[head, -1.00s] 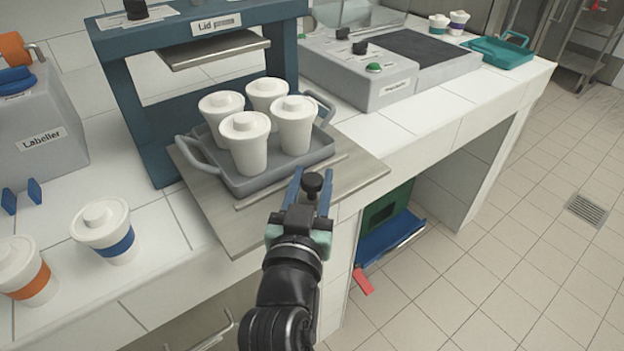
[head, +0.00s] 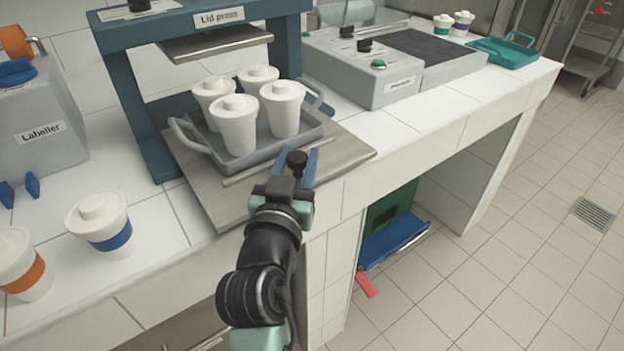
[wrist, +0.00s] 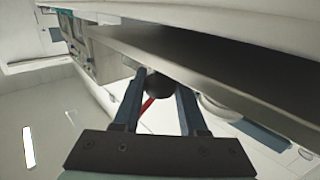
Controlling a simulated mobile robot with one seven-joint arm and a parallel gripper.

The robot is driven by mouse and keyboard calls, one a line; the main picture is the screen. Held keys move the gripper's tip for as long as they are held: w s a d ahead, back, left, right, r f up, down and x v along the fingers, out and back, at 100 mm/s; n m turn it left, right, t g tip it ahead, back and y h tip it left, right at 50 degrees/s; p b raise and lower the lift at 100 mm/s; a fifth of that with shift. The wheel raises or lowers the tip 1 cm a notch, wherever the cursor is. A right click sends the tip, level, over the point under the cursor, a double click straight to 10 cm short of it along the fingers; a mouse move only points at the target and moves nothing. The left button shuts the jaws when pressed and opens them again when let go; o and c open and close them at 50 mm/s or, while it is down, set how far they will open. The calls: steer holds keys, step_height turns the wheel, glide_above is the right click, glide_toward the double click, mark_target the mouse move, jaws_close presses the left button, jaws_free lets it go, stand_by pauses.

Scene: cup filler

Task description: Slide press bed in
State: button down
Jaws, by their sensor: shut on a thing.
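The press bed (head: 345,153) is a flat metal plate sticking out from the blue lid press (head: 135,110) over the counter's front edge. A grey two-handled tray (head: 190,140) sits on it with several white lidded cups (head: 236,128). The cups stand upright, partly in front of the press's metal plate (head: 215,45). A black knob (head: 297,159) is at the bed's front edge. My gripper (head: 295,165) is at that edge, its blue fingers shut on the knob. In the wrist view, the knob (wrist: 160,86) shows between the fingers, beside the bed's edge.
A grey machine with a green button (head: 378,65) is right of the press. Below the counter is a blue tray (head: 395,240). The floor at right is clear.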

steer(key=shift+w+a+b, duration=0.3)
steer(key=shift+w+a, duration=0.3)
steer(key=shift+w, duration=0.2)
steer(key=shift+w+a+b, duration=0.25)
steer(key=shift+w+a, duration=0.3)
steer(key=shift+w, duration=0.25)
steer(key=shift+c, duration=2.4)
jaws_free()
steer(key=s+a, duration=0.2)
steer(key=s, duration=1)
steer(key=shift+s+p, duration=0.35)
steer(key=shift+s, duration=0.05)
steer(key=shift+o, duration=0.2)
